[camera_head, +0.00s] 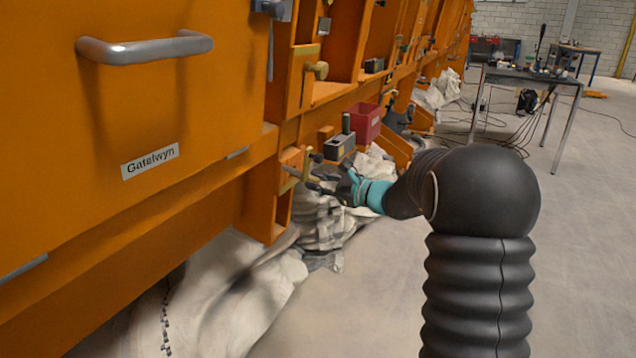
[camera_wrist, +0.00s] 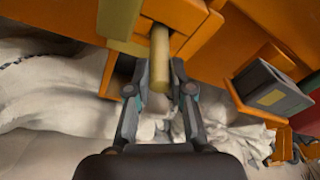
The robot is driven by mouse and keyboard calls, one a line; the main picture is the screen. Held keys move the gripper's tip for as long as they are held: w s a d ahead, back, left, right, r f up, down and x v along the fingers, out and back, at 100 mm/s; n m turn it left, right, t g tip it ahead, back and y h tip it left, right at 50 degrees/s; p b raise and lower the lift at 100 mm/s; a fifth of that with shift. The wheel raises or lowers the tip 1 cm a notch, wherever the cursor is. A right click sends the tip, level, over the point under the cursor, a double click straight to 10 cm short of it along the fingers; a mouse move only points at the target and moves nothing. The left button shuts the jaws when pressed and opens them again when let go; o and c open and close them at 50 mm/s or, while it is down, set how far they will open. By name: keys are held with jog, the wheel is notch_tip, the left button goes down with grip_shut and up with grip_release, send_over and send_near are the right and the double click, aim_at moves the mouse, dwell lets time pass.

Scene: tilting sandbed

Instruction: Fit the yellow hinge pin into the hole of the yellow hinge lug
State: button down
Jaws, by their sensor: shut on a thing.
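The yellow hinge pin (camera_wrist: 160,48) is a dull yellow cylinder between the fingers of my gripper (camera_wrist: 161,68) in the wrist view. My gripper is shut on it, with its rounded near end showing between the fingers. Its far end runs up to the orange frame beside an olive-yellow plate (camera_wrist: 121,22), which looks like the hinge lug. The lug's hole is not visible, and I cannot tell whether the pin tip is in it. In the head view my gripper (camera_head: 318,180) is at the lower orange bracket, where a small yellow part (camera_head: 308,164) shows.
A grey box (camera_head: 339,147) and a red bin (camera_head: 367,122) stand on the frame just beyond my gripper. Another yellow fitting (camera_head: 317,70) sits higher up. Pale sacks (camera_head: 245,290) lie below the orange frame. The floor at right is mostly open.

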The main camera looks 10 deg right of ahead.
jog(key=shift+w+a+r, duration=0.25)
jog(key=shift+w+a, duration=0.6)
jog(key=shift+a, duration=0.3)
jog(key=shift+c, duration=2.3)
grip_release()
jog(key=s+d+f+b, duration=0.1)
jog(key=s+d+b, duration=0.1)
jog(key=s+d, duration=0.2)
jog(key=shift+s+d+f+b, duration=0.2)
jog(key=shift+s+d+b, duration=0.2)
jog(key=shift+d, duration=0.85)
jog(key=shift+w, duration=0.1)
